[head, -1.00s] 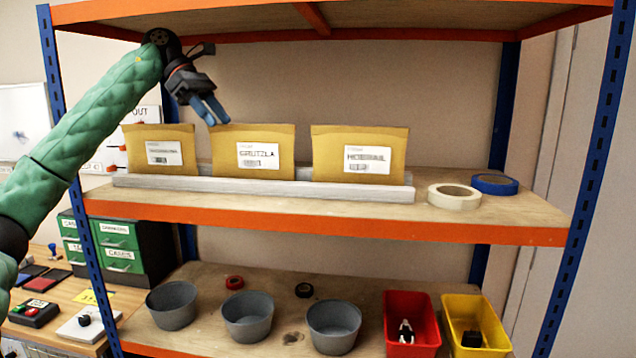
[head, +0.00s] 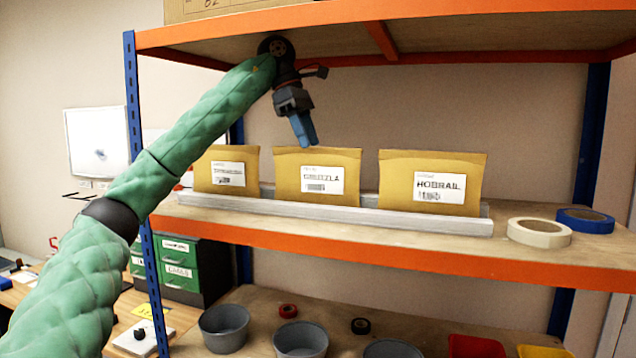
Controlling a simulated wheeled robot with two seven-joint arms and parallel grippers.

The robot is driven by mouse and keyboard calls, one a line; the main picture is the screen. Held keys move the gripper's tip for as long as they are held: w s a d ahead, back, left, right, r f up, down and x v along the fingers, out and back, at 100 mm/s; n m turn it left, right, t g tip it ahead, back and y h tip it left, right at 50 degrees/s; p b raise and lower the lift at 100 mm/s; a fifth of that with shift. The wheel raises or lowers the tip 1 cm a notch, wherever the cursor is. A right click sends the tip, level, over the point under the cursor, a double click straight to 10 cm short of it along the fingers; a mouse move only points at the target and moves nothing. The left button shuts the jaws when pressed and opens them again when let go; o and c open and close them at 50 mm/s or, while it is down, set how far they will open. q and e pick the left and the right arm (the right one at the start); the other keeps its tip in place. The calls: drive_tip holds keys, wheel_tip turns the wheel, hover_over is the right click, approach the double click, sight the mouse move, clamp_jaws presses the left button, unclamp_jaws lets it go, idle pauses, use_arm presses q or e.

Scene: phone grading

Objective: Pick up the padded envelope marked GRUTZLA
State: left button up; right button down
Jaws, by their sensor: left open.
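The padded envelope marked GRUTZLA (head: 317,190) stands upright in the middle of three tan envelopes on the upper shelf, its lower edge behind a pale rail. Its white label faces me, a little blurred. My left gripper (head: 304,140) hangs from above with its blue fingers pointing down, just over the envelope's top edge. It is open and holds nothing that I can see. Whether a fingertip is in front of or behind the top edge, I cannot tell. My right gripper is not in view.
An envelope marked HOBRAIL (head: 432,202) stands to the right, and another envelope (head: 215,178) to the left. The rail (head: 335,214) runs along their front. Tape rolls (head: 539,233) lie at the right. The orange upper beam (head: 330,14) is close above my arm.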

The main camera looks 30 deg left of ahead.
sight(318, 161)
use_arm(q)
drive_tip(key=shift+x, duration=0.85)
drive_tip(key=shift+w+f, duration=0.2)
drive_tip(key=shift+f, duration=0.05)
drive_tip(key=p+x, duration=0.2)
drive_tip(key=x, duration=0.1)
drive_tip(key=shift+w, duration=0.25)
drive_tip(key=shift+x, duration=0.8)
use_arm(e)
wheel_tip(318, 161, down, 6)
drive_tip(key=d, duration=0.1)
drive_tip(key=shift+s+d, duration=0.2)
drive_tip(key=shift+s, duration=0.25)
use_arm(q)
drive_tip(key=shift+a, duration=0.1)
clamp_jaws()
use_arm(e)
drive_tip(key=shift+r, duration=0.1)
use_arm(q)
drive_tip(key=shift+r, duration=0.15)
